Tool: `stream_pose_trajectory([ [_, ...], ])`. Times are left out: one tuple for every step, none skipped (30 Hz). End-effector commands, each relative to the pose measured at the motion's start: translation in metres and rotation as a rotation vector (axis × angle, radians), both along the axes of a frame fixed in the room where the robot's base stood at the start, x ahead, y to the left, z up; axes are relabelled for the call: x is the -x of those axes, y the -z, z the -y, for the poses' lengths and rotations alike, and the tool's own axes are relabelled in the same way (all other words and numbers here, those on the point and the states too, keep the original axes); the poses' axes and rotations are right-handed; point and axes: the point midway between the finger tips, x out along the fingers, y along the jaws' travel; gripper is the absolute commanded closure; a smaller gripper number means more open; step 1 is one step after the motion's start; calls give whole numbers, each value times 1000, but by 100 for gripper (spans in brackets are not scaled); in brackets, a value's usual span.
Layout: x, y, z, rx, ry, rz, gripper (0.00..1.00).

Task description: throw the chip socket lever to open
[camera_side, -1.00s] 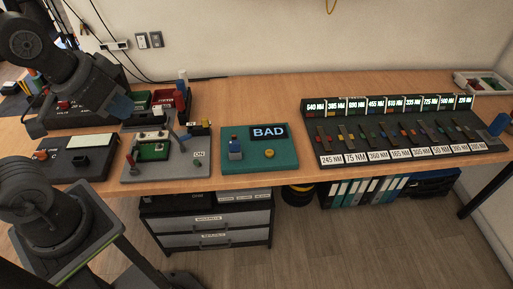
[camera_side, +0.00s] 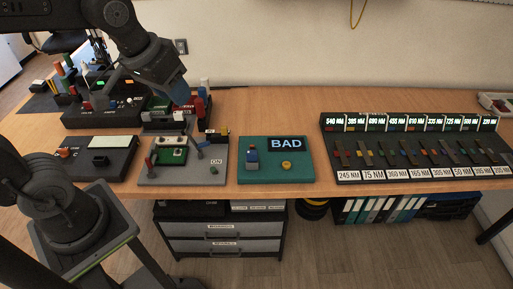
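A grey fixture plate (camera_side: 190,178) near the table's front edge holds a green board (camera_side: 173,156) with a socket on it. A thin red-tipped lever (camera_side: 150,161) stands at the board's left side. A blue-grey lever (camera_side: 195,145) leans at its right side, near an "ON" label. I cannot tell for certain which one is the chip socket lever. My gripper (camera_side: 180,97) hangs above and behind this plate, near a red and green module. It appears apart from both levers. Its fingers are too small and dark to show whether they are open.
To the right stands a teal block (camera_side: 275,172) with a "BAD" display and yellow button. A dark panel (camera_side: 90,160) lies to the left. Black boxes with red and green parts (camera_side: 160,104) stand behind. A labelled "NM" rack (camera_side: 410,150) fills the right side.

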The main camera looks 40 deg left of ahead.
Motion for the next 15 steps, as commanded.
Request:
stream_pose_trajectory([
  [-20,3,-1,14,-39,-36,58],
  [-31,5,-2,23,-63,-51,57],
  [-45,8,-3,33,-95,-71,57],
  [-55,11,-4,40,-119,-88,57],
  [-66,15,-5,48,-143,-102,57],
  [-80,21,-6,57,-175,-123,57],
  [-91,26,-7,64,-199,-139,57],
  [-101,31,-8,70,-225,-154,57],
  [-115,39,-9,78,-259,-173,57],
  [-125,46,-10,83,-283,-188,57],
  [-135,54,-11,88,-307,-204,57],
  [-148,65,-13,94,-341,-223,57],
  [-157,74,-14,99,-367,-239,57],
  [-166,83,-15,103,-392,-253,57],
  [-178,96,-17,108,-424,-273,57],
])
